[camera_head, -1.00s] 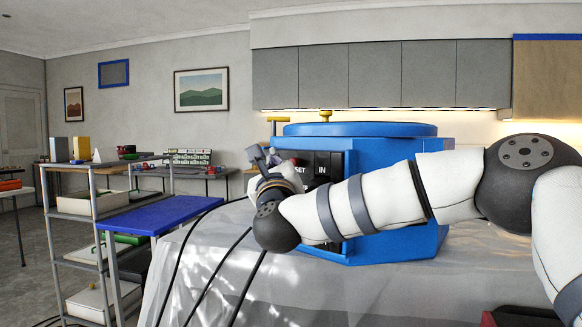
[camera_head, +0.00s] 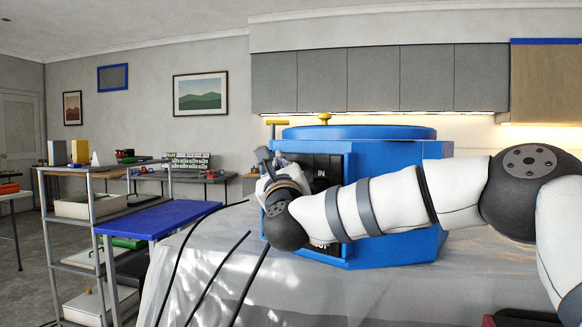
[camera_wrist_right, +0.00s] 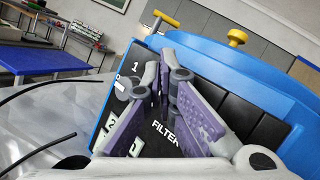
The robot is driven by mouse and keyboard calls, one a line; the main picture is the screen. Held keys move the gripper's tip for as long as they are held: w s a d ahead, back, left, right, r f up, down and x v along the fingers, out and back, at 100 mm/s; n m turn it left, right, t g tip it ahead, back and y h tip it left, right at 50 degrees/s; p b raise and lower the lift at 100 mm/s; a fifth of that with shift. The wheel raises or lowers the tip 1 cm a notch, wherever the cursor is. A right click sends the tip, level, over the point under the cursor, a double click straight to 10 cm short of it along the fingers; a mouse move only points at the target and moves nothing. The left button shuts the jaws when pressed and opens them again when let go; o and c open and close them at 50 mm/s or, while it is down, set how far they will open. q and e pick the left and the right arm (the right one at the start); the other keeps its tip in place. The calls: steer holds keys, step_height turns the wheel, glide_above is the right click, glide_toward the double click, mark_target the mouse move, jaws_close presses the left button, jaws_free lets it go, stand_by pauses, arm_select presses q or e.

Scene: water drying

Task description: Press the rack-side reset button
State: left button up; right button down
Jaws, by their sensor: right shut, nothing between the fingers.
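A blue machine (camera_head: 395,165) with a black front panel (camera_head: 322,165) stands on the sheet-covered table. The panel reads "IN" in the head view. In the wrist view the same machine (camera_wrist_right: 245,65) shows "1", "2" and "FILTER" labels on its black face. My right gripper (camera_head: 264,158) is at the panel's left side; its purple-grey fingers (camera_wrist_right: 160,75) are shut, empty, and pointing at the upper panel in the wrist view. Contact cannot be told. The reset button is not identifiable; my gripper and wrist cover part of the panel. My left gripper is out of view.
Yellow knobs (camera_head: 324,118) stand on the machine's top. Black cables (camera_head: 212,272) hang over the sheet-covered table (camera_head: 190,285). A blue-topped stand (camera_head: 160,219) and a grey shelf (camera_head: 90,200) stand to the left. The sheet's left part is otherwise clear.

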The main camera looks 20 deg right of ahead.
stand_by(0.7)
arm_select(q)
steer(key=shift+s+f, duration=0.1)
arm_select(e)
steer(key=shift+w+d, duration=0.25)
steer(key=shift+d, duration=0.15)
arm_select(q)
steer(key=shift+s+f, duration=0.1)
arm_select(e)
steer(key=shift+w+d, duration=0.25)
steer(key=shift+d, duration=0.2)
stand_by(0.4)
steer(key=shift+a, duration=0.1)
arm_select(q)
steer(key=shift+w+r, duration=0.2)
arm_select(e)
steer(key=shift+s+a, duration=0.5)
steer(key=shift+a, duration=0.2)
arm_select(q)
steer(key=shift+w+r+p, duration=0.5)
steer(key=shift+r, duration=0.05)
arm_select(e)
steer(key=s+a, duration=0.1)
steer(key=a, duration=0.2)
steer(key=s+a, duration=0.1)
steer(key=shift+s+a, duration=0.15)
steer(key=shift+s, duration=0.15)
